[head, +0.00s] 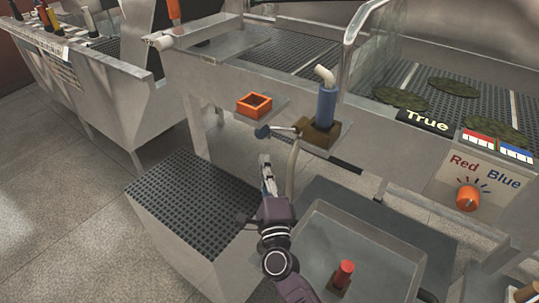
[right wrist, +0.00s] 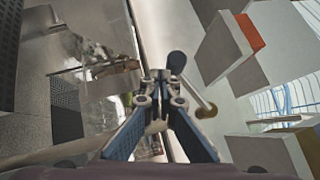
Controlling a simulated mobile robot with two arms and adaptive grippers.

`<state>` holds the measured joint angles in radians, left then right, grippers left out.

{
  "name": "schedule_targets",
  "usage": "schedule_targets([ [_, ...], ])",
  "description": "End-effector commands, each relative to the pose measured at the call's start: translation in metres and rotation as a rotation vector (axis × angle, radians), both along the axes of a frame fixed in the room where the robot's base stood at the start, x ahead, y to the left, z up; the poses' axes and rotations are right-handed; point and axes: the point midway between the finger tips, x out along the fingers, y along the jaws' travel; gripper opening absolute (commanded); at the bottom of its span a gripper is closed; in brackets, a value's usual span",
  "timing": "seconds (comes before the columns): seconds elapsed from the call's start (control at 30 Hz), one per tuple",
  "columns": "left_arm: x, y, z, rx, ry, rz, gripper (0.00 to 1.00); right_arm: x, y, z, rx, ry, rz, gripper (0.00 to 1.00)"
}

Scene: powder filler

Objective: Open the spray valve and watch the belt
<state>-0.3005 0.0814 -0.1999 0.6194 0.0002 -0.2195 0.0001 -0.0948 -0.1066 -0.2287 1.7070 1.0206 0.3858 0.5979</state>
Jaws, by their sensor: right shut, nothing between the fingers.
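The spray valve has a blue cylinder (head: 327,104) with a cream spout on a brown block. Its lever sticks out to the left and ends in a dark blue knob (head: 262,132). The belt (head: 290,53) is a dark grid surface with several green flat pieces (head: 400,98) lying on its right part. My right gripper (head: 265,163) is shut and empty, just below the knob in the head view. In the right wrist view the shut fingertips (right wrist: 159,75) are beside the dark knob (right wrist: 177,62); I cannot tell whether they touch. My left gripper is not in view.
An orange square frame (head: 254,104) sits on a small shelf left of the valve. A panel holds an orange dial (head: 469,197) marked Red and Blue, beside a "True" sign (head: 428,121). A red button (head: 344,273) stands in the tray below. A grid-topped box (head: 190,195) is on the left.

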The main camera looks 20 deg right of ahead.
Motion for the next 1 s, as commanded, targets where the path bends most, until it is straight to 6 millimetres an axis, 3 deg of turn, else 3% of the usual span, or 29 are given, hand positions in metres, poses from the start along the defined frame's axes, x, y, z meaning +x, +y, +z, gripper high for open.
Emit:
schedule_targets([
  [0.2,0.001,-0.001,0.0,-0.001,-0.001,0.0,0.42,-0.044,0.007,-0.011,-0.001,0.003,0.001,0.0],
  [0.4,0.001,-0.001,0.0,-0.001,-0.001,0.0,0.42,-0.064,0.009,-0.015,-0.001,0.001,0.001,0.0],
  [1.0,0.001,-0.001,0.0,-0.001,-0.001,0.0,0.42,-0.067,0.01,-0.015,0.0,0.0,0.001,0.0],
])
